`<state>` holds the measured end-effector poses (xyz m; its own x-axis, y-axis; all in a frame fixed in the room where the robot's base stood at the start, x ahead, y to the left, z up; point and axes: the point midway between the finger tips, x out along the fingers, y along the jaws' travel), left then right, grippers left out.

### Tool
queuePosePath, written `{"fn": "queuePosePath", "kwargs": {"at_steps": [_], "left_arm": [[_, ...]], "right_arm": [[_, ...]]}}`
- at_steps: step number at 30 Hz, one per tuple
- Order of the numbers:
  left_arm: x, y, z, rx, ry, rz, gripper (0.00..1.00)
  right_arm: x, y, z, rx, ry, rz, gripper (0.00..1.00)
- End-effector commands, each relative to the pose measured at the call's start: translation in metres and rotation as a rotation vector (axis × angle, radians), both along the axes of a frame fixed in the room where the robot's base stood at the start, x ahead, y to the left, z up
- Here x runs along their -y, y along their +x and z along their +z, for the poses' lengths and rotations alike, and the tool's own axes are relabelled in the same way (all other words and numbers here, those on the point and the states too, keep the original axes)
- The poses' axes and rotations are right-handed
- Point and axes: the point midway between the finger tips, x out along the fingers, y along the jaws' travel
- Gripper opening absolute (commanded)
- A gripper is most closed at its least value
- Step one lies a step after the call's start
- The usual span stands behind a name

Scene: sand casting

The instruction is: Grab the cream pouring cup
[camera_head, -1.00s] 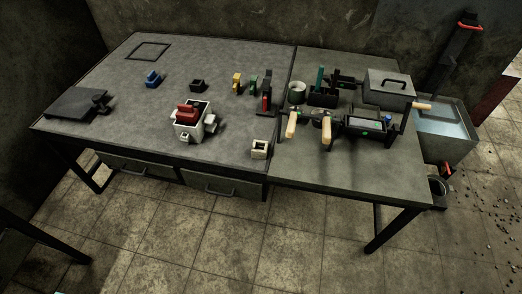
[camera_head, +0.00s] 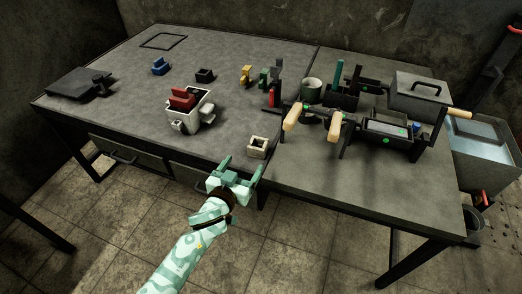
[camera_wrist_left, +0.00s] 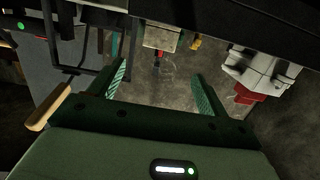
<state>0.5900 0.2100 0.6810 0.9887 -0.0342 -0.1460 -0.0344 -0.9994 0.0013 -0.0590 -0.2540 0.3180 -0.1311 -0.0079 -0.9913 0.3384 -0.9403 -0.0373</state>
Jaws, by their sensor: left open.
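The cream pouring cup (camera_head: 257,151) is a small, open-topped, square block. It stands upright near the front edge of the table, left of the seam between the two tabletops. In the left wrist view the cup (camera_wrist_left: 161,37) shows at the top middle, beyond the fingertips. My left gripper (camera_head: 238,172) is open and empty. It is in front of the table edge, apart from the cup and a little to its left in the head view. Its two spread fingers also show in the left wrist view (camera_wrist_left: 158,78). My right gripper is in neither current view.
A white box with a red block (camera_head: 184,98) stands left of the cup. To the right, wooden-handled tools (camera_head: 296,117) and a dark device (camera_head: 386,137) crowd the table. The tabletop left of the cup (camera_head: 225,135) is clear.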

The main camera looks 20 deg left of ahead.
Motion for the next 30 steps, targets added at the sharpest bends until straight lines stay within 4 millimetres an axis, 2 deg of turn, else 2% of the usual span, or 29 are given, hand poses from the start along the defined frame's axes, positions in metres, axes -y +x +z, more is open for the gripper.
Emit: {"fn": "queuePosePath", "kwargs": {"at_steps": [1, 3, 11, 18, 22, 28, 30], "left_arm": [[0.000, 0.012, -0.008, -0.003, 0.003, 0.000, 0.77], [0.001, 0.026, -0.009, -0.003, 0.002, 0.000, 0.77], [0.002, 0.051, -0.011, -0.003, 0.002, 0.000, 0.77], [0.006, 0.089, -0.019, -0.006, 0.002, 0.000, 0.77], [0.006, 0.098, -0.017, -0.005, 0.001, 0.001, 0.77], [0.006, 0.098, -0.015, -0.003, 0.000, 0.001, 0.77], [0.006, 0.098, -0.015, -0.003, 0.000, 0.001, 0.58]], "right_arm": [[0.005, -0.002, -0.006, -0.009, -0.007, 0.008, 0.36], [0.008, -0.001, -0.008, -0.014, -0.012, 0.019, 0.36], [0.014, 0.001, -0.013, -0.022, -0.021, 0.038, 0.36], [0.025, 0.005, -0.024, -0.038, -0.038, 0.073, 0.36], [0.027, 0.007, -0.025, -0.038, -0.042, 0.081, 0.36], [0.027, 0.008, -0.024, -0.037, -0.042, 0.082, 0.36], [0.027, 0.008, -0.024, -0.037, -0.042, 0.082, 0.36]]}}
